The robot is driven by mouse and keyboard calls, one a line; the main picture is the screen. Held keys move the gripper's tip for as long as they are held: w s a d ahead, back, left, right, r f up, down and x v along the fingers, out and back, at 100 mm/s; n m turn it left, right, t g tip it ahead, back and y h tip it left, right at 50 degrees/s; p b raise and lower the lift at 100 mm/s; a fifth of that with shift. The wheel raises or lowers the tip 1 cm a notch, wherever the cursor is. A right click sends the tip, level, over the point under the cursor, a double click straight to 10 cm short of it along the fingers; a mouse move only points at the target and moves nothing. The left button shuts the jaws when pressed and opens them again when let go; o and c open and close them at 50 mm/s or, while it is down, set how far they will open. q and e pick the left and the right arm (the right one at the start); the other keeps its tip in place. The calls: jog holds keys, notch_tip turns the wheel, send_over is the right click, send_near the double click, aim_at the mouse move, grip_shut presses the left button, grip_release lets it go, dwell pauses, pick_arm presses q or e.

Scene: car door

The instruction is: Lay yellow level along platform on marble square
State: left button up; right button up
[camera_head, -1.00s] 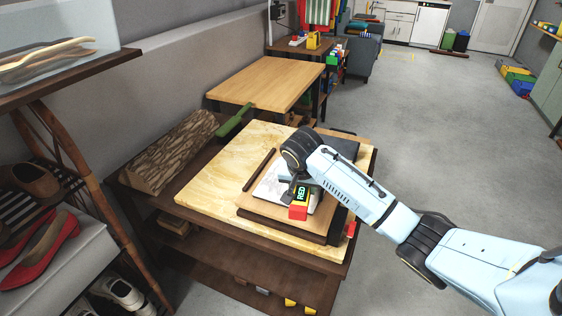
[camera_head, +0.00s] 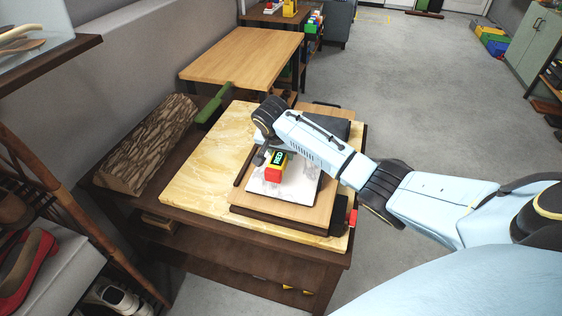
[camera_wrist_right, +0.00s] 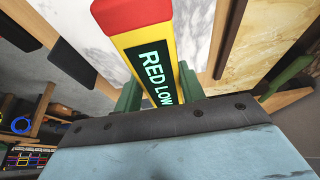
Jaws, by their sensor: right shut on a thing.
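The yellow level (camera_head: 283,158) has a red end and a dark panel with green "RED" lettering. My right gripper (camera_head: 264,157) is shut on it, and the level is over the white marble square (camera_head: 298,190). I cannot tell whether it touches the marble. In the right wrist view the level (camera_wrist_right: 152,50) sits between the green fingers of the gripper (camera_wrist_right: 160,92), red end away from me. The marble (camera_wrist_right: 78,28) shows beside it. The marble square lies on a light wooden platform (camera_head: 270,208). My left gripper is out of view.
The platform rests on a yellow stone slab (camera_head: 195,185) on a dark wooden table. A dark rod (camera_head: 243,166) lies left of the marble and a dark block (camera_head: 332,129) behind it. A log (camera_head: 150,145) and a green-handled thing (camera_head: 213,105) lie at the left.

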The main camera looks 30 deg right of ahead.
aim_at(281, 160)
notch_tip(281, 160, down, 3)
jog(key=shift+f+b, duration=0.2)
jog(key=shift+b, duration=0.1)
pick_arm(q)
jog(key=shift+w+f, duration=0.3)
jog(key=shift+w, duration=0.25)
pick_arm(e)
jog(key=o, duration=1.2)
pick_arm(q)
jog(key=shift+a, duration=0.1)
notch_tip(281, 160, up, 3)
jog(key=p, duration=0.2)
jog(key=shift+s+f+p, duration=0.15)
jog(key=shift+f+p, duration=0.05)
jog(key=shift+p, duration=0.15)
pick_arm(e)
jog(key=v, duration=1.2)
jog(key=shift+w+d+r, duration=0.1)
